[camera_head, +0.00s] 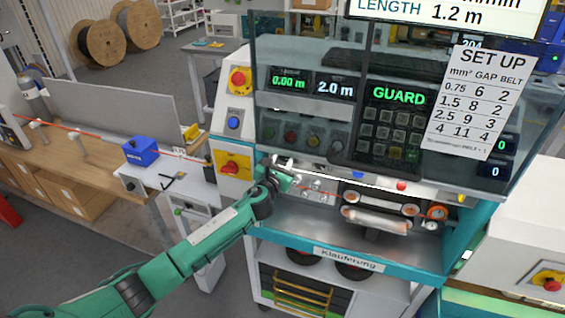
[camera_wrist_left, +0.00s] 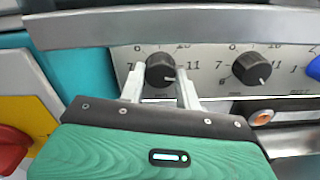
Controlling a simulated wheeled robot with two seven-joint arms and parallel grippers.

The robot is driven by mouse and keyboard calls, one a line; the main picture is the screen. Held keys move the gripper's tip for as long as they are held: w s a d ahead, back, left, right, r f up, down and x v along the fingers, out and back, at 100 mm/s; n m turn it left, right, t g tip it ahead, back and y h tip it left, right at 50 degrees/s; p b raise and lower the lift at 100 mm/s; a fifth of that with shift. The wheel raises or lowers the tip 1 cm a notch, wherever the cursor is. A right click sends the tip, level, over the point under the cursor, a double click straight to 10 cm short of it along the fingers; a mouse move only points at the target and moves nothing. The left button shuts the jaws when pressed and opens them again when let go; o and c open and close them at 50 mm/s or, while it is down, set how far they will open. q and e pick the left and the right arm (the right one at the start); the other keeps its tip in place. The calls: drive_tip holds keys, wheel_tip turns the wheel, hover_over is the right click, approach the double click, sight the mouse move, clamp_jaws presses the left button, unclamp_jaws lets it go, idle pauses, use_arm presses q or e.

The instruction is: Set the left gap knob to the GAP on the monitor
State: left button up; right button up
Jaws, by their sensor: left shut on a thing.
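The left gap knob (camera_wrist_left: 159,68) is a round black knob on a pale panel with printed numbers; 7 and 11 are readable beside it. A pale mark on it seems to point to the lower right, close to a finger. My left gripper (camera_wrist_left: 160,77) has one finger on each side of this knob and is shut on it. In the head view my left gripper (camera_head: 281,172) is at the machine's lower panel and hides the knob. The monitor (camera_head: 445,10) shows LENGTH 1.2 m; its other rows are cut off. My right gripper is not in view.
A second black knob (camera_wrist_left: 252,68) sits to the right on the same panel. A SET UP chart (camera_head: 481,100) lists gaps 6, 8, 9 and 11. A clear guard (camera_head: 300,110) hangs above my gripper; the display behind reads GUARD. Rollers (camera_head: 378,220) lie to the right.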

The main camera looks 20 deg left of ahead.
use_arm(q)
drive_tip(key=n+b, duration=0.1)
drive_tip(key=n, duration=0.5)
drive_tip(key=shift+f+n+b, duration=0.15)
drive_tip(key=shift+n+b, duration=0.15)
drive_tip(key=shift+b, duration=0.1)
drive_tip(key=n+b, duration=0.2)
drive_tip(key=n, duration=0.4)
drive_tip(key=shift+d, duration=0.1)
drive_tip(key=n+b, duration=0.1)
drive_tip(key=n, duration=0.4)
drive_tip(key=shift+n, duration=0.3)
drive_tip(key=n+b, duration=0.1)
drive_tip(key=n, duration=0.5)
drive_tip(key=shift+n+b, duration=0.3)
drive_tip(key=shift+b, duration=0.1)
drive_tip(key=n, duration=0.5)
drive_tip(key=shift+b, duration=0.35)
drive_tip(key=n, duration=0.5)
drive_tip(key=shift+n, duration=0.4)
drive_tip(key=n, duration=0.6)
drive_tip(key=shift+r+p, duration=0.2)
drive_tip(key=shift+p, duration=0.1)
drive_tip(key=n+p, duration=0.1)
drive_tip(key=n, duration=0.4)
drive_tip(key=shift+n, duration=0.4)
